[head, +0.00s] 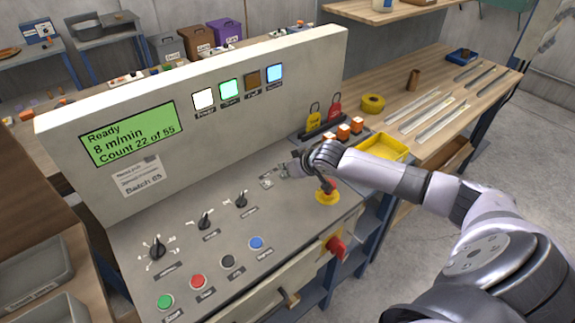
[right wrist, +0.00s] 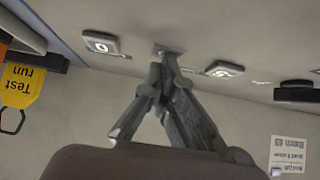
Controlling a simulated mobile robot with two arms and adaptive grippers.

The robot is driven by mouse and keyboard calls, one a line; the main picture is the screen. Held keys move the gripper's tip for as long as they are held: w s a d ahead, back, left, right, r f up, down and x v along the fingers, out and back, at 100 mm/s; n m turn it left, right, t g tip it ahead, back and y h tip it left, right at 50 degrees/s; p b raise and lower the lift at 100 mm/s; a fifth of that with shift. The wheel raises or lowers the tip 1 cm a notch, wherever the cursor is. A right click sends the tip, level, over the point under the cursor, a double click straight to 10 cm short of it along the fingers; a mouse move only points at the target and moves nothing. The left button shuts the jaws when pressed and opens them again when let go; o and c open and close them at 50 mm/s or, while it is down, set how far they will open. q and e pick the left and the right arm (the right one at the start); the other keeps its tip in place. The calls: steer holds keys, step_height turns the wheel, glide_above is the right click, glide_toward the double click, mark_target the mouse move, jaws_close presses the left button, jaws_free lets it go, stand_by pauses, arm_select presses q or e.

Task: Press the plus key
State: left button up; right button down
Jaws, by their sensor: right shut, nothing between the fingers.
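Small grey keys sit on the sloping grey panel of the machine. In the head view some of them (head: 266,183) show just left of my right gripper (head: 285,170). In the right wrist view one key with a round mark (right wrist: 101,43) lies left of my fingertips, and another with a curved mark (right wrist: 224,69) lies right. My right gripper (right wrist: 167,62) is shut and empty, its tips at or just over a small key (right wrist: 169,49) between those two. Contact cannot be told. I cannot read which key is the plus key. My left gripper is not in view.
The panel carries rotary knobs (head: 204,220), coloured buttons (head: 197,282) and a red button on a yellow base (head: 327,192). A green display (head: 128,133) reads "Ready, 8 m/min, Count 22 of 55". Yellow (head: 314,114) and red tags hang behind my gripper.

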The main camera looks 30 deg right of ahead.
steer(key=shift+s+f, duration=0.25)
steer(key=shift+f, duration=0.3)
steer(key=r+p, duration=0.4)
steer(key=shift+w+r+p, duration=0.25)
steer(key=shift+r+p, duration=0.1)
steer(key=shift+p, duration=0.05)
steer(key=b+v, duration=0.2)
steer(key=v, duration=0.8)
steer(key=shift+r, duration=0.25)
steer(key=shift+w, duration=0.1)
